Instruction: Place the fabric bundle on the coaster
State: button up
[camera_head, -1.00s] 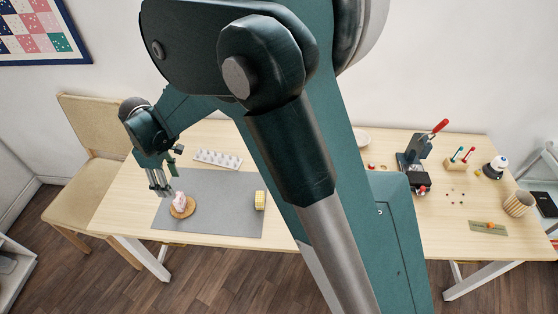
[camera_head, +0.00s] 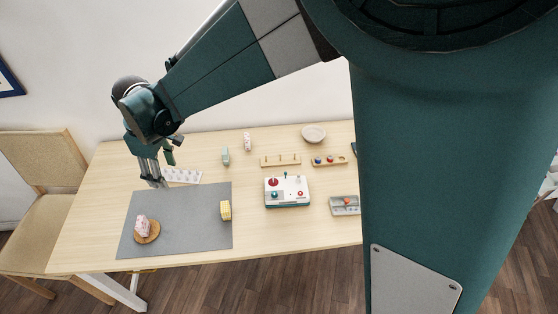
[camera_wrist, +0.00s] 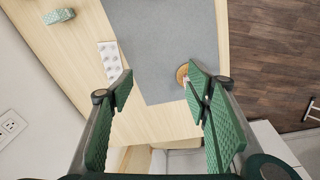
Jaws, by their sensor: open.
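A pink-and-white fabric bundle (camera_head: 142,221) rests on a round brown coaster (camera_head: 154,237) at the left front of the grey mat (camera_head: 180,215). My gripper (camera_head: 155,184) is open and empty, above the mat's back left edge, apart from the bundle. In the wrist view, my gripper (camera_wrist: 160,84) has its fingers spread wide with nothing between them. The coaster (camera_wrist: 182,72) shows beside the right finger, which hides most of the bundle.
A yellow bundle (camera_head: 225,210) sits at the mat's right side. A white tray (camera_head: 183,176) lies behind the mat. A teal piece (camera_head: 226,156) and a pink piece (camera_head: 247,142) stand farther back. A control box (camera_head: 287,191) is to the right. My arm hides the table's right part.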

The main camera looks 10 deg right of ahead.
jog(key=s+d+r+m+t, duration=0.1)
jog(key=d+r+m, duration=0.35)
jog(key=d, duration=0.95)
jog(key=s+d+r+m+t, duration=0.2)
jog(key=d+r, duration=0.5)
jog(key=d, duration=0.7)
jog(key=s+d+m+t, duration=0.1)
jog(key=s+d+m, duration=0.3)
jog(key=s+d, duration=0.3)
jog(key=s+d+m+t, duration=0.2)
jog(key=s+d+m, duration=0.2)
jog(key=d, duration=1)
jog(key=s, duration=0.2)
jog(key=shift+s+d+f+h, duration=0.25)
jog(key=shift+s+f+h, duration=0.1)
jog(key=shift+h, duration=0.05)
